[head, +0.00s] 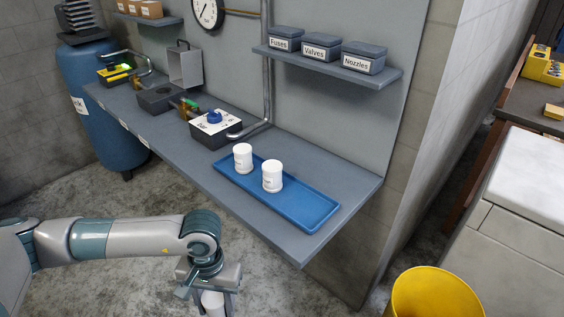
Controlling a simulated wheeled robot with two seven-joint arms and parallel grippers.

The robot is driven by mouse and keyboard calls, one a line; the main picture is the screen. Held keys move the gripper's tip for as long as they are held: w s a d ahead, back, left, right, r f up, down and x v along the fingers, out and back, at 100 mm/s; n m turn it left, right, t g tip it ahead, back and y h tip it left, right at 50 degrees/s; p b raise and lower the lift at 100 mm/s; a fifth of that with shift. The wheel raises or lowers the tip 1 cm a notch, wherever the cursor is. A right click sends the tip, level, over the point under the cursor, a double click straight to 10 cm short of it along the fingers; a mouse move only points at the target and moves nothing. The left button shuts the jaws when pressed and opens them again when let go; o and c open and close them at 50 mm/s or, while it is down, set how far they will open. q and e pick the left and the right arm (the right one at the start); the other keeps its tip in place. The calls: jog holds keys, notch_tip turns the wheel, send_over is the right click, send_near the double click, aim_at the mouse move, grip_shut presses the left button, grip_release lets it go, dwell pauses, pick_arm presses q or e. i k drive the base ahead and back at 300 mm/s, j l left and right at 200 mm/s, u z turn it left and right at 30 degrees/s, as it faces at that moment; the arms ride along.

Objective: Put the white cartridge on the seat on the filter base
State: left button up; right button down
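My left gripper (208,282) is low in front of the bench, pointing down. Its fingers are on either side of a white cylinder (213,303), which looks like the white cartridge; its lower part is cut off by the picture's edge. Two similar white cylinders with labels, one farther back (243,158) and one nearer (272,176), stand upright on the blue tray (310,207). A dark block (158,99) with a recessed top sits on the bench and may be the filter base; its seat is too small to make out. My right gripper is not in view.
A white-topped box with a blue knob (214,117) stands behind the tray, joined to pipes. The grey bench (185,160) has clear space along its front edge. A shelf (330,65) with labelled bins overhangs the right end. A yellow bin (435,295) stands on the floor.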

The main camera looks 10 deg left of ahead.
aim_at(164, 90)
jog(key=i+j+z, duration=0.15)
jog(key=j, duration=0.5)
jog(key=i+j+z, duration=0.15)
jog(key=j, duration=0.5)
jog(key=i+j+z, duration=0.2)
jog(key=j, duration=0.5)
jog(key=i+j+z, duration=0.15)
jog(key=j, duration=0.55)
jog(key=j+z, duration=0.15)
jog(key=j, duration=1)
jog(key=k+j+z, duration=0.15)
jog(key=j, duration=0.8)
jog(key=k+j+z, duration=0.15)
jog(key=j, duration=0.3)
